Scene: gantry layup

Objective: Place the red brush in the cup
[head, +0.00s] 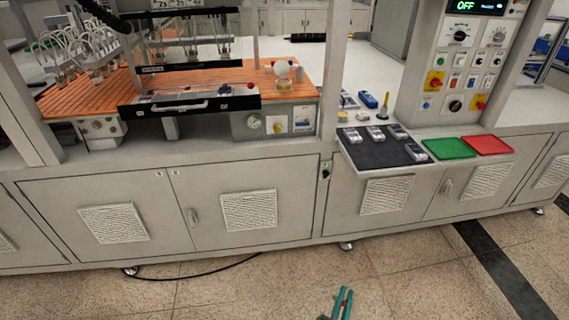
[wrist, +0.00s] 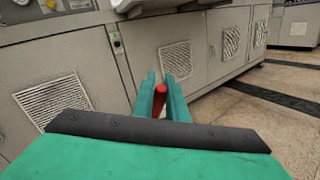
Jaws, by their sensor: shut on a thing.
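My gripper (head: 343,292) shows low in the head view, in front of the cabinets and well below the worktop. In the wrist view its two green fingers (wrist: 160,80) are shut on a red rod-like thing (wrist: 160,96), which looks like part of the red brush. The rest of the brush is hidden between the fingers. I cannot make out a cup for certain in either view.
A long grey cabinet bench (head: 260,172) spans the scene. On it are a dark mat (head: 375,153) with several small devices, a green tray (head: 449,149), a red tray (head: 487,145) and a control panel (head: 462,60). The floor (head: 430,270) in front is clear.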

